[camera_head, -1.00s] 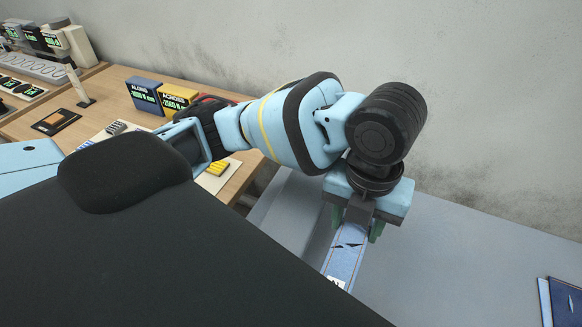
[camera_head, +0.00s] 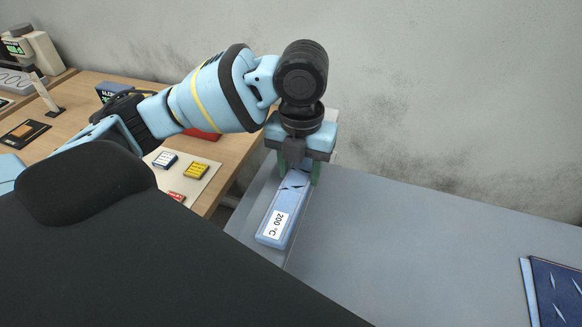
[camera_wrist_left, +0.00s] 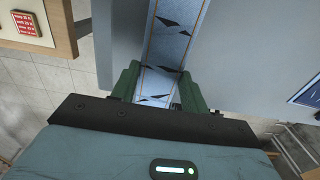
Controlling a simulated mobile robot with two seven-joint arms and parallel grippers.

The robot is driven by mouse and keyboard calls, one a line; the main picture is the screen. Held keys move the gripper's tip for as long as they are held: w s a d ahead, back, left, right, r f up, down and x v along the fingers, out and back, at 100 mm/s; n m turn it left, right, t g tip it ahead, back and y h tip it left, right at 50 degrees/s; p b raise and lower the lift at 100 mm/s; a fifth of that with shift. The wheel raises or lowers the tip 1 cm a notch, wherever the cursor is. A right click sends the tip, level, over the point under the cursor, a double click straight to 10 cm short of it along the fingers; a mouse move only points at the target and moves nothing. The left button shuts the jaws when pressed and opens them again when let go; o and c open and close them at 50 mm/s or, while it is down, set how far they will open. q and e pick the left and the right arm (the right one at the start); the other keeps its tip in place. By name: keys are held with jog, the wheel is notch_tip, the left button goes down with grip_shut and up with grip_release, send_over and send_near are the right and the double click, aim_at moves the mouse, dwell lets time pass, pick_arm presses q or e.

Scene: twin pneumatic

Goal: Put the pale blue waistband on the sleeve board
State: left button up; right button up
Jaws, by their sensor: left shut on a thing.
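The pale blue waistband (camera_head: 286,206) is a long strip with orange stitch lines and dark slits. A white "200 °C" label is near its near end. My left gripper (camera_head: 299,172) is shut on its far part, with the green fingers at either side. In the left wrist view the waistband (camera_wrist_left: 170,50) runs between the fingers of the left gripper (camera_wrist_left: 158,90). I cannot tell whether its near end touches the grey surface (camera_head: 400,240) below. No sleeve board can be made out for sure. My right gripper is not in view.
A dark blue slit panel (camera_head: 556,292) lies at the right on the grey surface. A wooden table (camera_head: 85,98) at the left holds a pale mat (camera_head: 180,178) with small labelled blocks and other devices. The wall stands behind. The middle of the grey surface is clear.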

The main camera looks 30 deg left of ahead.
aim_at(290, 170)
pick_arm(q)
jog(key=shift+w+a+f, duration=0.1)
jog(key=shift+w+a, duration=0.35)
jog(key=shift+a, duration=0.3)
jog(key=shift+w+a, duration=0.45)
jog(key=shift+a, duration=0.25)
jog(key=shift+w+a+f, duration=0.1)
jog(key=shift+a+f, duration=0.05)
jog(key=shift+f, duration=0.75)
jog(key=shift+w+a+f, duration=0.1)
jog(key=shift+a+f, duration=0.05)
jog(key=shift+f, duration=0.75)
jog(key=shift+f, duration=0.1)
jog(key=o, duration=1)
notch_tip(290, 170, up, 12)
jog(key=shift+s+r+p, duration=0.1)
jog(key=shift+r+p, duration=0.05)
jog(key=shift+p, duration=0.35)
